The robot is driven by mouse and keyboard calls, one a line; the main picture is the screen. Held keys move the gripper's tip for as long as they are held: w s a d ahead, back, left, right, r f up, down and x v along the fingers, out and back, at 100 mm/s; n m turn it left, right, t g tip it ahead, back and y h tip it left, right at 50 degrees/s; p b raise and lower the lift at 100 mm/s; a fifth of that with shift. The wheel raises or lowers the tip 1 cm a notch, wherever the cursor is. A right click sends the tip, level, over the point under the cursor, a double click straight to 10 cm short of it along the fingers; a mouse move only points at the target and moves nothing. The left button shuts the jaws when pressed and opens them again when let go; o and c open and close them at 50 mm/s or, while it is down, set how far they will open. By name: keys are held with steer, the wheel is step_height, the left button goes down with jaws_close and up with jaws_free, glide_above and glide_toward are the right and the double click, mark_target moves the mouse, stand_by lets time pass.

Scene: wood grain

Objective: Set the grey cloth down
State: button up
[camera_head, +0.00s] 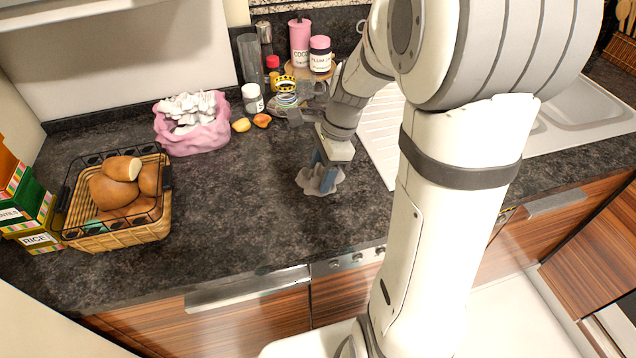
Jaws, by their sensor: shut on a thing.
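The grey cloth (311,187) is a small crumpled piece at the dark countertop (240,220), left of the sink's drainboard. My gripper (325,177) points down over it and is shut on it. The cloth bunches around the fingertips and spreads out below them. It looks to be at or just above the counter surface; I cannot tell whether it bears on it. My arm comes in from the right and hides part of the counter behind it.
A wire-and-wicker basket of bread (120,225) and boxes (30,218) stand at left. A pink bowl (200,138), fruit pieces (242,125), a white-lidded jar (252,98) and pink canisters (300,42) stand behind. The drainboard (378,135) lies right. The counter between basket and gripper is clear.

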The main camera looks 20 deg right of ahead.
steer(key=shift+f, duration=2.25)
steer(key=shift+s, duration=0.1)
steer(key=shift+f, duration=0.15)
steer(key=o, duration=1.1)
steer(key=shift+c, duration=0.2)
